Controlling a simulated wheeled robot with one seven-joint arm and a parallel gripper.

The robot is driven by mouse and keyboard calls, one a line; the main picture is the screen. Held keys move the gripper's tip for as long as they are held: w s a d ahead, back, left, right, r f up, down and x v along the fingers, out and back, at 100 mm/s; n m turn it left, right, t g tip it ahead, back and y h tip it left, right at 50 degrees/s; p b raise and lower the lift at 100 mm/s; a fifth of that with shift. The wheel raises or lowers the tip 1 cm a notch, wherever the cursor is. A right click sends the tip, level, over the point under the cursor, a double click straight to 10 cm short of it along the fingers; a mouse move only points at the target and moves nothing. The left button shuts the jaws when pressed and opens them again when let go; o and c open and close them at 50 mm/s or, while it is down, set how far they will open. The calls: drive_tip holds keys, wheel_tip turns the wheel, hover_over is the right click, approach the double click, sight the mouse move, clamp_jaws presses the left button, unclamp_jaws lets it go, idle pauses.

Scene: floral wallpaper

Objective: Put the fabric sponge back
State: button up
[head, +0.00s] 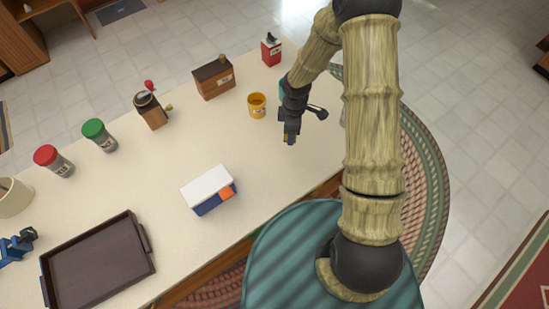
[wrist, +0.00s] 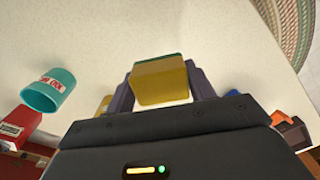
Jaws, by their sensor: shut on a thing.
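The fabric sponge (wrist: 160,82) is a yellow block with a green edge. In the wrist view it sits between the two fingers of my gripper (wrist: 160,88), which is shut on it. In the head view my gripper (head: 290,138) is over the right part of the cream table, pointing down. Whether the sponge touches the table is not clear.
A yellow mug (head: 257,106) and a teal cup (wrist: 48,90) stand near my gripper. A red container (head: 271,50), brown box (head: 214,78), grinder (head: 151,110), white-blue box (head: 209,188) and dark tray (head: 99,262) share the table.

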drive_tip(key=a+n+b, duration=0.1)
drive_tip(key=n, duration=0.3)
drive_tip(key=a+n+b, duration=0.1)
drive_tip(key=a+n, duration=0.1)
drive_tip(key=n, duration=0.2)
drive_tip(key=s+a+n+b, duration=0.1)
drive_tip(key=a+n, duration=0.1)
drive_tip(key=n, duration=0.2)
drive_tip(key=shift+a+f+n+b, duration=0.15)
drive_tip(key=shift+f+n+b, duration=0.25)
hover_over(275, 155)
drive_tip(key=shift+f, duration=3.15)
drive_tip(key=shift+f, duration=1.9)
